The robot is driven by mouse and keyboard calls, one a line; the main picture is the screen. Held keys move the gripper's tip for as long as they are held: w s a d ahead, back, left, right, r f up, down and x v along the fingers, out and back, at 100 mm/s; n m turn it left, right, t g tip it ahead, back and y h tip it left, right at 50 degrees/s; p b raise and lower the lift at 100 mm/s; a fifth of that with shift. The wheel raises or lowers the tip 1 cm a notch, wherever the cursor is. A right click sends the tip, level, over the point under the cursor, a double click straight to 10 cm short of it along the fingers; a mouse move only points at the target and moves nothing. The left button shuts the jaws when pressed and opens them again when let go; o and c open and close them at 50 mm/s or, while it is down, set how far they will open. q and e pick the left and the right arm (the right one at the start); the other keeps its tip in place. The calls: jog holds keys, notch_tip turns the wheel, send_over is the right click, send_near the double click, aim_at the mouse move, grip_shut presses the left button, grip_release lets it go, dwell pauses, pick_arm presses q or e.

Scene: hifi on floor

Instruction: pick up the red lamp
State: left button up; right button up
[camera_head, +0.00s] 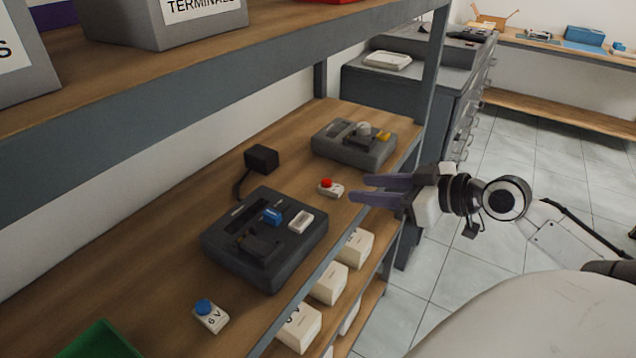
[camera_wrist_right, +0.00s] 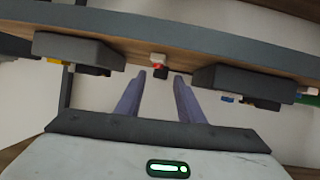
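The red lamp (camera_head: 328,187) is a small white block with a red dome on top. It stands on the wooden shelf between two dark grey devices, near the shelf's front edge. My right gripper (camera_head: 358,188) comes in from the right, with its two purple fingers pointing at the lamp. The fingers are open and empty, a short gap from the lamp. In the right wrist view the lamp (camera_wrist_right: 158,61) shows beyond and between the two fingertips (camera_wrist_right: 160,77), in an upside-down picture. My left gripper is not in view.
A dark device (camera_head: 265,255) with blue and white blocks stands nearer, and another (camera_head: 353,143) stands behind the lamp. A black box (camera_head: 262,158) and a blue lamp (camera_head: 206,313) are on the shelf (camera_head: 150,270). An upper shelf (camera_head: 200,85) hangs above; white boxes (camera_head: 328,284) sit below.

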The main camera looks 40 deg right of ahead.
aim_at(330, 184)
jog(key=x, duration=0.3)
jog(key=shift+w+r, duration=0.25)
jog(key=shift+w, duration=0.05)
jog(key=shift+f+p+x, duration=0.1)
jog(key=shift+p+x, duration=0.1)
jog(key=shift+x, duration=1.4)
jog(key=shift+f+p+x, duration=0.15)
jog(key=shift+p+x, duration=0.05)
jog(key=shift+x, duration=1.4)
jog(key=shift+s+d, duration=0.1)
jog(key=c, duration=0.8)
jog(key=shift+c, duration=0.2)
